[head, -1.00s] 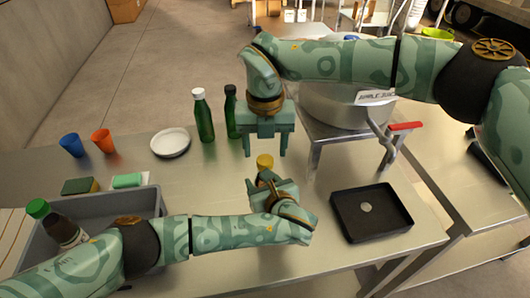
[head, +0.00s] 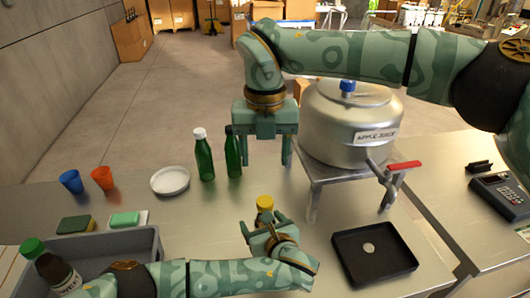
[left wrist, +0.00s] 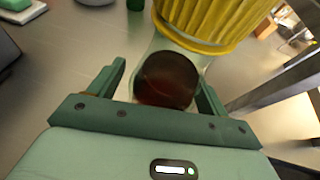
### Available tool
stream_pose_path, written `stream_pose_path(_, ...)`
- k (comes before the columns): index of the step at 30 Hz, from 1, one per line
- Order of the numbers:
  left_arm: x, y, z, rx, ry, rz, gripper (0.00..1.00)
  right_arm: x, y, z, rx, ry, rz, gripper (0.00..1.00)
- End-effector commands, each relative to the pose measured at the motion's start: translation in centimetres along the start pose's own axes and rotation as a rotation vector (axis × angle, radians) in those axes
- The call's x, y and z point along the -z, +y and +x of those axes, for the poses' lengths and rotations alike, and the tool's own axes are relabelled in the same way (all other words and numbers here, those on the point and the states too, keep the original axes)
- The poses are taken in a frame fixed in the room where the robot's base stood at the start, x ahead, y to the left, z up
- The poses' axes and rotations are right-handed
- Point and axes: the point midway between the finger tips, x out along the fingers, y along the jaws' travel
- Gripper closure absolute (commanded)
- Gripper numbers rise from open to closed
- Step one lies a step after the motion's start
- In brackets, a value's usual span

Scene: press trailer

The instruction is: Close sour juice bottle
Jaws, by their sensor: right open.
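The juice bottle with a yellow cap (head: 265,203) stands upright near the table's middle. In the left wrist view its ribbed yellow cap (left wrist: 205,20) sits above clear glass with dark red liquid (left wrist: 165,82). Whether the cap is fully tight I cannot tell. My left gripper (head: 265,222) has its fingers on either side of the bottle; the left wrist view shows them (left wrist: 162,85), but their contact with the glass is unclear. My right gripper (head: 262,160) is open and empty, pointing down above and behind the yellow cap.
Two green bottles (head: 203,160) and a white plate (head: 170,181) stand behind. The steel pot (head: 330,125) is on a stand at right. A black tray (head: 350,262) lies at front right. A grey crate (head: 145,243) holds a dark bottle (head: 52,270). Cups (head: 71,182) stand far left.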

Motion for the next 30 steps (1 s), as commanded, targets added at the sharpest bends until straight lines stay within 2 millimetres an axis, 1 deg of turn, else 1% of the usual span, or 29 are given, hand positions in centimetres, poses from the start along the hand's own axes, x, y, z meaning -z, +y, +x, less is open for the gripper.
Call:
stream_pose_path(7,0.0,0.0,-0.1,0.0,0.0,0.0,0.23,0.0,0.0,0.0,0.0,0.0,0.0,0.41)
stream_pose_path(11,0.0,0.0,-1.1,0.001,0.003,0.0,0.23,0.1,0.0,-0.6,0.0,-0.002,0.0,0.41)
stream_pose_path(14,-0.1,0.0,-2.9,0.002,0.004,-0.001,0.23,0.1,0.0,-1.4,0.0,-0.005,0.0,0.41)
stream_pose_path(18,-0.2,0.0,-6.3,0.002,0.006,-0.001,0.23,0.2,0.0,-2.7,0.0,-0.009,0.0,0.41)
stream_pose_path(24,-0.1,-0.1,-11.1,0.002,0.006,-0.003,0.23,0.3,0.0,-4.0,0.0,-0.013,0.0,0.41)
stream_pose_path(27,-0.1,0.0,-13.1,0.001,0.004,0.0,0.23,0.4,0.0,-4.4,0.0,-0.015,0.0,0.41)
stream_pose_path(30,0.0,0.0,-14.6,0.001,0.004,0.0,0.23,0.4,0.0,-4.7,0.001,-0.015,0.0,0.41)
